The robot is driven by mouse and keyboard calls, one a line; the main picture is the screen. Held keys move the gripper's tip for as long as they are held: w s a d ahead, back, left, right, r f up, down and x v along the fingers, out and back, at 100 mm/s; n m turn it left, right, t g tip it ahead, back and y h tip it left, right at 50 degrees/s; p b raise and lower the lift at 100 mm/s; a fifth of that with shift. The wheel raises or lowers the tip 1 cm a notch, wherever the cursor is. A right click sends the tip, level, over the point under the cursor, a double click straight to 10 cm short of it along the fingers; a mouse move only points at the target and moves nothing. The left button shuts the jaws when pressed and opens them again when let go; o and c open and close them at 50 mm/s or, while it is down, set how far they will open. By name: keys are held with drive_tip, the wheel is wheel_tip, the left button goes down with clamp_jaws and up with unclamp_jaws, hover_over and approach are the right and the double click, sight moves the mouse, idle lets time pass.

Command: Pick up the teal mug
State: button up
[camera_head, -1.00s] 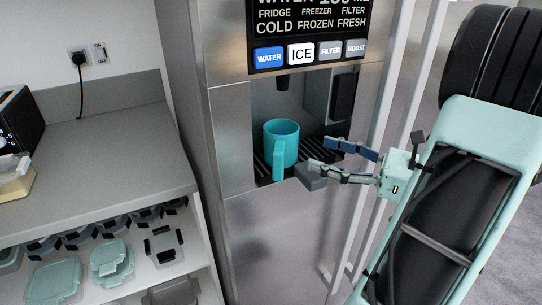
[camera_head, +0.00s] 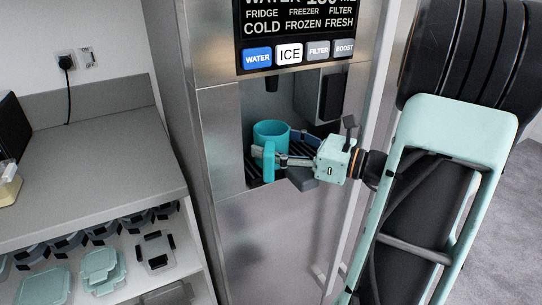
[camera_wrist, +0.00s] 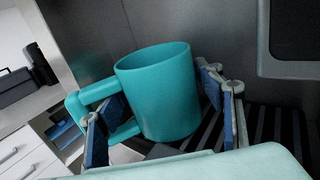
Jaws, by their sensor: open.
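The teal mug (camera_head: 271,134) stands upright on the dark slatted tray of the fridge's dispenser recess, its handle toward the front left. In the wrist view the mug (camera_wrist: 160,92) sits between the two fingers, with its handle (camera_wrist: 97,92) on the left. My gripper (camera_head: 287,148) is open and reaches in from the right. In the wrist view, my gripper (camera_wrist: 165,125) has one finger at the handle side, partly overlapping the handle, and the other on the right of the mug. I cannot tell whether either finger touches it.
The dispenser tray (camera_wrist: 262,122) lies under the mug, with recess walls close around it. The dispenser nozzle (camera_head: 271,84) hangs above. A grey counter (camera_head: 95,170) stands at the left, with several containers on the shelf below.

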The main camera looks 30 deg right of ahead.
drive_tip(key=shift+c, duration=0.5)
drive_tip(key=c, duration=1.3)
drive_tip(key=shift+r, duration=0.65)
drive_tip(key=shift+c, duration=0.2)
drive_tip(key=shift+s+r+p, duration=0.25)
drive_tip(key=shift+r, duration=0.35)
drive_tip(key=shift+s+r+p, duration=0.25)
drive_tip(key=shift+r, duration=0.3)
drive_tip(key=s, duration=1.7)
wheel_tip(320, 180, up, 17)
drive_tip(key=p, duration=1.7)
drive_tip(key=shift+d+f, duration=0.15)
drive_tip(key=shift+d, duration=0.25)
